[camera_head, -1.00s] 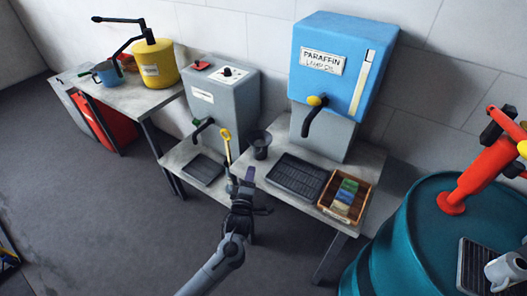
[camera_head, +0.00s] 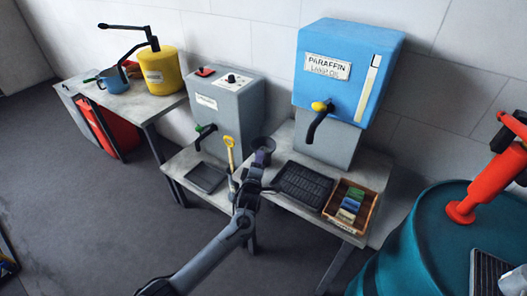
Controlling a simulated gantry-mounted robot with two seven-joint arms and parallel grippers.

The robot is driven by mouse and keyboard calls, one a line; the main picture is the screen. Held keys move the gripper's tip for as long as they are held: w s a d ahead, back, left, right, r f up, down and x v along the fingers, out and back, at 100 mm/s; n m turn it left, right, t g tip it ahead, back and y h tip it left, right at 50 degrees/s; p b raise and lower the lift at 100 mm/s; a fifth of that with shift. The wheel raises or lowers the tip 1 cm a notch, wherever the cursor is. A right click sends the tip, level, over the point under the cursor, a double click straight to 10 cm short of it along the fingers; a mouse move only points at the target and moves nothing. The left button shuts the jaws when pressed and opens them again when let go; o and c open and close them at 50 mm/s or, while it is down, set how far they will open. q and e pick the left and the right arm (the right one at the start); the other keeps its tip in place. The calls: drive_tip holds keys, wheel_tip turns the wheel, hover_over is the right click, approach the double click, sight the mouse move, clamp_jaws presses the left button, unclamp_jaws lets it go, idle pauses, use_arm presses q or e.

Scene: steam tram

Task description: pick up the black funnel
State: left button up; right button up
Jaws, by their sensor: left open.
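The black funnel (camera_head: 268,142) stands on the right-hand bench beside the grey dispenser, left of the black drip tray. It is dark and cup-shaped, and its lower part is hidden behind my gripper. My left gripper (camera_head: 254,167) is open, with its fingertips in front of the funnel in the camera_head view. One fingertip overlaps the funnel's front. I cannot tell whether it touches. My right gripper is not in view.
A yellow-handled tool (camera_head: 230,152) stands close left of my gripper. A black drip tray (camera_head: 303,183) and a wooden box (camera_head: 369,215) of coloured packets lie to the right. The blue paraffin dispenser (camera_head: 345,75) rises behind. A teal drum (camera_head: 440,250) is at far right.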

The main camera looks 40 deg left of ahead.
use_arm(q)
drive_tip(key=shift+w+a, duration=0.25)
drive_tip(key=shift+w, duration=0.05)
clamp_jaws()
idle(0.4)
